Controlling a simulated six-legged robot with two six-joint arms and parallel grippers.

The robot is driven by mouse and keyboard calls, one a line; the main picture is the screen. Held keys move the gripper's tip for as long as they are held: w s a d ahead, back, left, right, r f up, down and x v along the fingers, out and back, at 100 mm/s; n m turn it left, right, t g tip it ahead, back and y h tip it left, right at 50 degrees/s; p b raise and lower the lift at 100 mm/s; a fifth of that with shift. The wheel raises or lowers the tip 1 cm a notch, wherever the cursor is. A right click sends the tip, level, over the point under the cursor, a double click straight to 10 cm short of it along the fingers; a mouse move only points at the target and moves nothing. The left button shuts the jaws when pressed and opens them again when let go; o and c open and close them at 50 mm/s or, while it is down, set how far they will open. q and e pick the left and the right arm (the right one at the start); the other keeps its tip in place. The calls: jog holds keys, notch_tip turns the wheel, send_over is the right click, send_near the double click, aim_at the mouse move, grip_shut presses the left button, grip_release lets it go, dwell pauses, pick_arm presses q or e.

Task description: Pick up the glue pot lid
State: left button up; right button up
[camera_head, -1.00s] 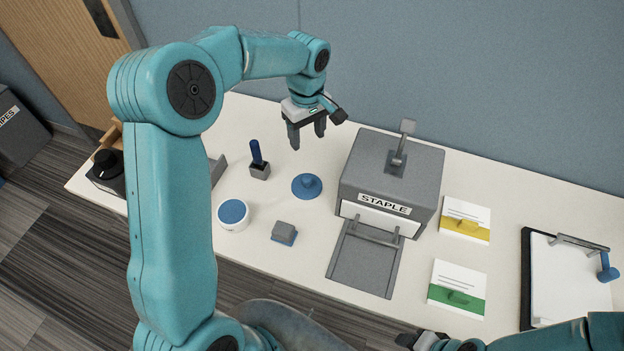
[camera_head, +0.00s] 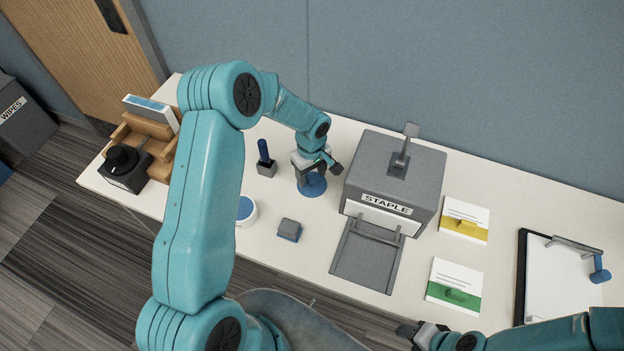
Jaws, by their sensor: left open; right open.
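The glue pot lid (camera_head: 312,189), a round blue disc that had a knob in the earlier view, lies flat on the white table left of the stapler. My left gripper (camera_head: 312,176) is open, pointing down right over the lid. Its fingers hide the knob and the back of the disc; I cannot tell whether they touch it. A white round pot with a blue top (camera_head: 246,211) stands to the left, partly hidden by my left arm. My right gripper (camera_head: 408,333) is open and empty at the bottom edge, in front of the table.
A large grey stapler box (camera_head: 393,180) stands close right of the lid. A blue-handled tool in a grey block (camera_head: 265,160) is behind left. A small grey-blue block (camera_head: 289,230) lies in front. Yellow (camera_head: 465,218) and green (camera_head: 455,285) cards and a clipboard (camera_head: 565,275) lie right.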

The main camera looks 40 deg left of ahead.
pick_arm(q)
jog(key=shift+s, duration=0.1)
jog(key=shift+c, duration=1.2)
grip_shut()
